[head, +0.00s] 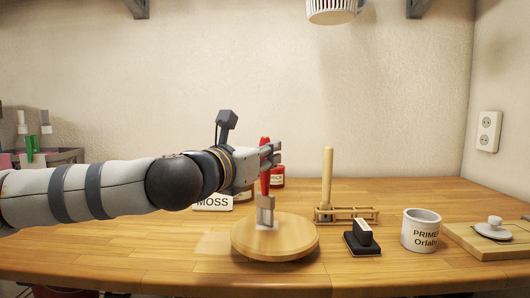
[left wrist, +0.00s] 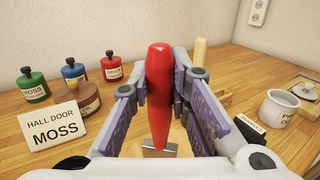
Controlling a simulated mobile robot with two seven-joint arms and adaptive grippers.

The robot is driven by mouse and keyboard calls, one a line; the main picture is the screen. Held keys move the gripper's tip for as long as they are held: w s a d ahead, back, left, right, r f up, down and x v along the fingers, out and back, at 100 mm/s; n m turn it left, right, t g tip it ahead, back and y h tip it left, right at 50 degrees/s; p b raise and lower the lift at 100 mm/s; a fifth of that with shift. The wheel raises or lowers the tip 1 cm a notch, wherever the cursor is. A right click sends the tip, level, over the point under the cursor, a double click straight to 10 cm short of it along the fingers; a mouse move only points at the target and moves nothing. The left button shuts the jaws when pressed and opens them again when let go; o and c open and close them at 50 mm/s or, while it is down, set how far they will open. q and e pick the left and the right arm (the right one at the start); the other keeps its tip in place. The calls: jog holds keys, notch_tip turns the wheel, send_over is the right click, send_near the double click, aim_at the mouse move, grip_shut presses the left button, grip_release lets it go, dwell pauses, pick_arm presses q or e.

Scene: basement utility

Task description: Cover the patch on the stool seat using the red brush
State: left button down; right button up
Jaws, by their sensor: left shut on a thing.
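My left gripper (head: 268,158) is shut on the handle of the red brush (head: 264,182). It holds the brush upright, bristles down, over the round wooden stool seat (head: 293,238). The pale bristle end is at the seat's surface; I cannot tell whether it touches. In the left wrist view the red handle (left wrist: 160,90) stands between the two fingers (left wrist: 160,95), with the metal ferrule below. A patch on the seat cannot be made out clearly; brush and gripper cover part of the seat. My right gripper is not in view.
A MOSS card (left wrist: 53,124) and several paint jars, including a green one (left wrist: 33,88), stand behind left.

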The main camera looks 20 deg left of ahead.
pick_arm(q)
jog(key=shift+w+a+f, duration=0.1)
jog(key=shift+w+f, duration=0.1)
jog(key=shift+w, duration=0.35)
jog(key=d, duration=0.1)
jog(key=w+d, duration=0.1)
jog(key=d, duration=0.1)
jog(key=shift+d, duration=0.3)
jog(key=shift+s, duration=0.1)
